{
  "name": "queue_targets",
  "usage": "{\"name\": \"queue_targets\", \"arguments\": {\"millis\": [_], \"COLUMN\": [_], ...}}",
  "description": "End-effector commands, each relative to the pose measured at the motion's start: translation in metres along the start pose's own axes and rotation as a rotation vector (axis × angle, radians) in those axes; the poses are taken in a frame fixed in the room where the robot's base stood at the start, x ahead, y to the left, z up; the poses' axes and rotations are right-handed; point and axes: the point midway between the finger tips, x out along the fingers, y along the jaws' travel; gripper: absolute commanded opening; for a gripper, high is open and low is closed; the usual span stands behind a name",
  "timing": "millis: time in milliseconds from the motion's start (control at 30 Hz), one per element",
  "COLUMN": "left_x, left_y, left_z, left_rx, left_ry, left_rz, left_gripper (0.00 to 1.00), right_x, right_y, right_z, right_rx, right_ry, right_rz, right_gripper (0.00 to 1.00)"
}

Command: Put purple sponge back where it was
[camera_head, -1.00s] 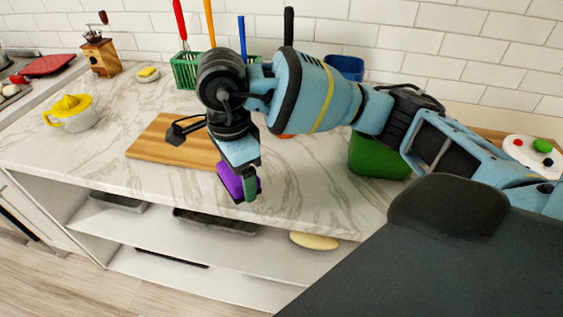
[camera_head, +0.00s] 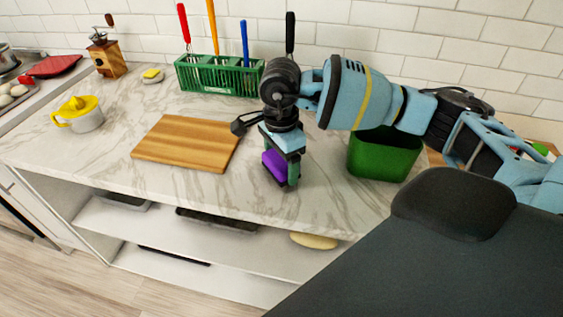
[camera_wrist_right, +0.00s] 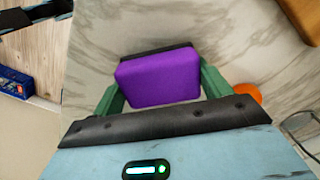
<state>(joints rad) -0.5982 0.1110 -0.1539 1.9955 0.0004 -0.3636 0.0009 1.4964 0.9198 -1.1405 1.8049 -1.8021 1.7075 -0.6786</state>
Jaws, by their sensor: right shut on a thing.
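The purple sponge (camera_head: 274,168) is held in my right gripper (camera_head: 283,172), over the marble counter to the right of the wooden cutting board. In the right wrist view the sponge (camera_wrist_right: 158,77) sits between the two green fingers of the right gripper (camera_wrist_right: 160,88), which are shut on it. A dark edge shows along the sponge's far side. I cannot tell whether the sponge touches the counter. My left gripper is not in view.
The cutting board (camera_head: 187,143) lies left of the gripper. A green bin (camera_head: 384,157) stands to its right, and a green basket (camera_head: 222,79) with utensils stands behind. A yellow-topped juicer (camera_head: 80,114) is at far left. The counter's front edge is near, above open shelves.

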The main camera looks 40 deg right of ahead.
Motion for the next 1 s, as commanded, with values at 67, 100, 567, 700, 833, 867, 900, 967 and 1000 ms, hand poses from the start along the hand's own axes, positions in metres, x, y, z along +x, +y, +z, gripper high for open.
{"name": "queue_targets", "arguments": {"millis": [67, 100, 567, 700, 833, 867, 900, 967, 1000], "left_x": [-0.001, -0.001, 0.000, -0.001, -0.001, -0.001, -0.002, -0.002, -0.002], "left_y": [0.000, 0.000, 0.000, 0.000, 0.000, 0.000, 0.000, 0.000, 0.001], "left_z": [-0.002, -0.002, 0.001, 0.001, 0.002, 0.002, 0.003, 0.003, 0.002], "left_rx": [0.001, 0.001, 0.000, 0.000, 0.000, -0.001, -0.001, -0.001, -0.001], "left_ry": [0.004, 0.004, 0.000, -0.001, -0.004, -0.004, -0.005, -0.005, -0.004], "left_rz": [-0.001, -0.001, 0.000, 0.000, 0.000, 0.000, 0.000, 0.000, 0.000], "left_gripper": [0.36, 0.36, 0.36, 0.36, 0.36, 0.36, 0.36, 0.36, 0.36], "right_x": [0.007, 0.009, 0.014, 0.014, 0.013, 0.013, 0.013, 0.013, 0.012], "right_y": [0.000, 0.000, 0.000, 0.000, -0.001, -0.001, -0.001, -0.001, -0.001], "right_z": [0.000, 0.000, 0.000, 0.000, 0.000, 0.000, 0.000, 0.000, 0.000], "right_rx": [0.001, 0.001, 0.000, 0.000, 0.000, 0.000, 0.000, 0.000, 0.000], "right_ry": [-0.001, 0.000, 0.000, 0.000, -0.001, -0.001, -0.001, -0.001, -0.001], "right_rz": [-0.001, -0.002, -0.001, -0.002, -0.002, -0.002, -0.002, -0.002, -0.003], "right_gripper": [0.55, 0.55, 0.80, 0.98, 0.98, 0.98, 0.98, 0.98, 0.98]}}
